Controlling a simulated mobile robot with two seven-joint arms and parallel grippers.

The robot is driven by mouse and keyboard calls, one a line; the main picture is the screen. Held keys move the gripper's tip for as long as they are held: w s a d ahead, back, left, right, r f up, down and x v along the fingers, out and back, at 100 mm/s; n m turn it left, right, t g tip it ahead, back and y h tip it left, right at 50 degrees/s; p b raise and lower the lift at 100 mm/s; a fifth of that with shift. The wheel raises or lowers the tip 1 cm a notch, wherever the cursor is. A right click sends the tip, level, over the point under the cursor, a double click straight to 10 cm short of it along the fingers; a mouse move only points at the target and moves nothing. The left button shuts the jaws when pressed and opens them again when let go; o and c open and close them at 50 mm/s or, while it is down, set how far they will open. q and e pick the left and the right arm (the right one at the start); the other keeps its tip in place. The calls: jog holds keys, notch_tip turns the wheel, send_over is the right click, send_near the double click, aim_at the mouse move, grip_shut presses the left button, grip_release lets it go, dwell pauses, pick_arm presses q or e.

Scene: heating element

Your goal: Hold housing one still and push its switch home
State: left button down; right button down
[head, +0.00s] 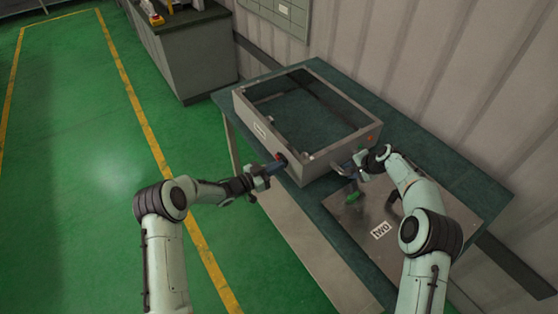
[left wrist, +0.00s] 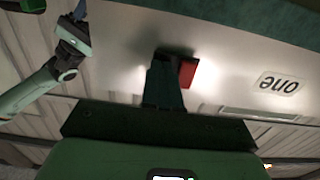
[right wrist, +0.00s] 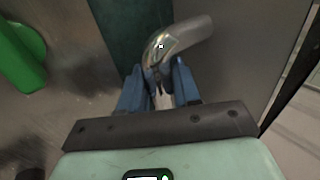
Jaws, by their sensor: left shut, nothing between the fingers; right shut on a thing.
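Housing one (head: 335,158) is a grey open-topped box on the bench; its "one" label (left wrist: 280,84) shows upside down in the left wrist view. Its red switch (left wrist: 187,73) is on the side wall facing my left arm. My left gripper (head: 272,168) is shut and empty, its tips at that wall right beside the switch; I cannot tell whether they touch or how deep the switch sits. My right gripper (head: 358,162) is shut on a bent metal handle (right wrist: 180,38) at the housing's near right side. The fingers hide part of the handle.
A grey metal panel marked "two" (head: 380,230) lies on the green bench (head: 450,157) to the right, with a green handle (head: 352,199) on it. A ribbed wall stands behind. Another workbench (head: 190,55) is at the back left. The floor at left is clear.

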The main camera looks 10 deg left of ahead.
pick_arm(q)
jog(key=shift+w+d+r, duration=0.1)
jog(key=shift+w+d, duration=0.2)
pick_arm(e)
jog(key=shift+r, duration=0.1)
jog(key=shift+a, duration=0.2)
pick_arm(q)
jog(key=v, duration=0.8)
dwell(0.3)
pick_arm(e)
jog(key=c, duration=0.7)
grip_release()
pick_arm(q)
jog(key=shift+a, duration=0.1)
pick_arm(e)
jog(key=shift+d, duration=0.1)
jog(key=shift+d, duration=0.1)
